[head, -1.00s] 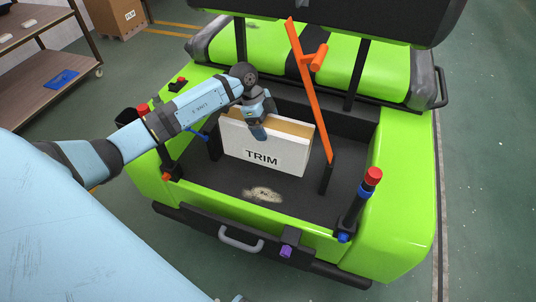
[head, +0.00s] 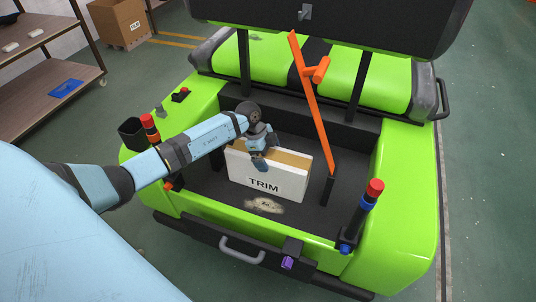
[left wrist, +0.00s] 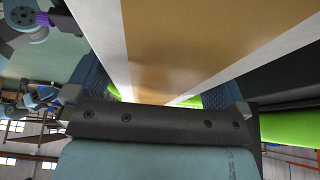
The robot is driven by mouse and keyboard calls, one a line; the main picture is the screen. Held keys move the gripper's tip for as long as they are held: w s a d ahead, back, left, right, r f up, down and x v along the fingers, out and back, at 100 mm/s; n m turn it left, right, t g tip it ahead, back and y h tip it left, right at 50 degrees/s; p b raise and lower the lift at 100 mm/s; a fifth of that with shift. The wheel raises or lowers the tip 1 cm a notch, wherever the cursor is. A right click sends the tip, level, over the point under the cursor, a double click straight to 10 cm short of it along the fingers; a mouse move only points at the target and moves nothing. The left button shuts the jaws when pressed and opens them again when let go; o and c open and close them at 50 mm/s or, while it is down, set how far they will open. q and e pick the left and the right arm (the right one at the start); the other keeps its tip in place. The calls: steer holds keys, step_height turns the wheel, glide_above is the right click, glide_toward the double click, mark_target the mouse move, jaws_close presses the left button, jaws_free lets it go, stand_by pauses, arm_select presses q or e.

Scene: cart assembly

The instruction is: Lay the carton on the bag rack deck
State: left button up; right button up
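The carton (head: 266,180) is white with a tan top and the word TRIM on its front. It stands on its long edge, at a slight angle, at or just above the black bag rack deck (head: 312,215) of the green cart; whether its underside touches is unclear. My left gripper (head: 263,154) comes down over its top, with one finger on the front face. In the left wrist view the tan and white carton top (left wrist: 165,45) runs between the fingers (left wrist: 155,88), which close on its two sides.
An orange bar (head: 314,100) leans up just right of the carton. A post with a red cap (head: 366,208) stands at the deck's front right, another (head: 150,126) at the left. The seat (head: 280,65) is behind. Bare deck lies in front and to the right.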

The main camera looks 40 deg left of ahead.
arm_select(q)
steer(key=v, duration=1.1)
steer(key=shift+a+r, duration=0.2)
steer(key=s+d+f+t+h, duration=0.1)
steer(key=s+d+t+h, duration=0.45)
steer(key=d, duration=0.55)
steer(key=s+d+t+h, duration=0.4)
steer(key=d+h, duration=0.2)
steer(key=d, duration=0.5)
steer(key=s+f+n+y, duration=1.2)
steer(key=s+f, duration=0.2)
steer(key=s, duration=0.2)
steer(key=shift+s+f, duration=0.2)
steer(key=shift+s, duration=0.1)
steer(key=shift+a+y, duration=0.15)
steer(key=shift+y, duration=0.1)
